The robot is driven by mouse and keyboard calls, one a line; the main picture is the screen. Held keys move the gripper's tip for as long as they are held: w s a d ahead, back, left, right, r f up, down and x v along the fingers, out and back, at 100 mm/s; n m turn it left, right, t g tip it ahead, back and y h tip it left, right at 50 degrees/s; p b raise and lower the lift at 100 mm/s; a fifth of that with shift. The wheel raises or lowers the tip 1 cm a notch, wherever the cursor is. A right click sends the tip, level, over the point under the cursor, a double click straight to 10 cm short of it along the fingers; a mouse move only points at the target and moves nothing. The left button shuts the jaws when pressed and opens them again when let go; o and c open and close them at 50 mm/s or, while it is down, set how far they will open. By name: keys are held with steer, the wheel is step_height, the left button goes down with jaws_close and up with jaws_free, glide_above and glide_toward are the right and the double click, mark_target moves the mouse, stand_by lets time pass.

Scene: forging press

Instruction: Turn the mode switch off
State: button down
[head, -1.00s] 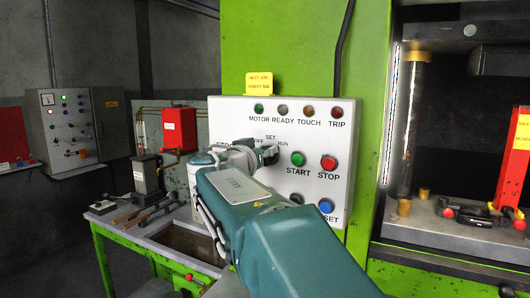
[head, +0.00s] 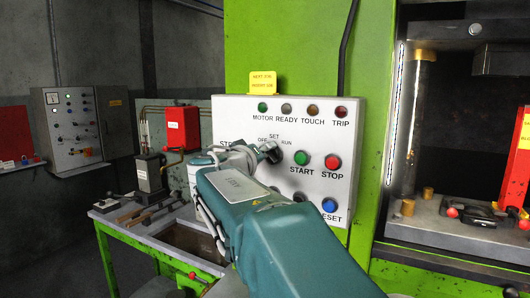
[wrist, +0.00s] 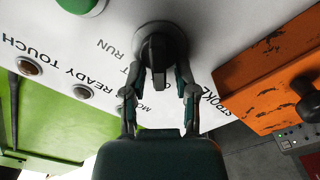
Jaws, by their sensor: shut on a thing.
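The mode switch is a black rotary knob (wrist: 157,48) on the white control panel (head: 228,112). In the wrist view, the knob is between the two fingers of my gripper (wrist: 160,72), with a finger against each side. A RUN label is at its left in that view. In the head view, my gripper (head: 268,153) is at the panel, below the OFF, SET and RUN labels. My gripper and arm hide much of the knob there, and I cannot tell which label it points to.
Green START (head: 302,158) and red STOP (head: 333,163) buttons are just right of my gripper, with a blue RESET button (head: 329,205) below. Several lamps line the panel's top. A workbench (head: 160,238) with tools stands left. An orange box (wrist: 265,75) shows in the wrist view.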

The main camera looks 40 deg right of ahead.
steer(key=shift+w+f, duration=0.1)
steer(key=shift+f, duration=0.2)
steer(key=c, duration=0.7)
jaws_free()
steer(key=shift+r, duration=0.15)
steer(key=shift+a, duration=0.1)
steer(key=v, duration=1.2)
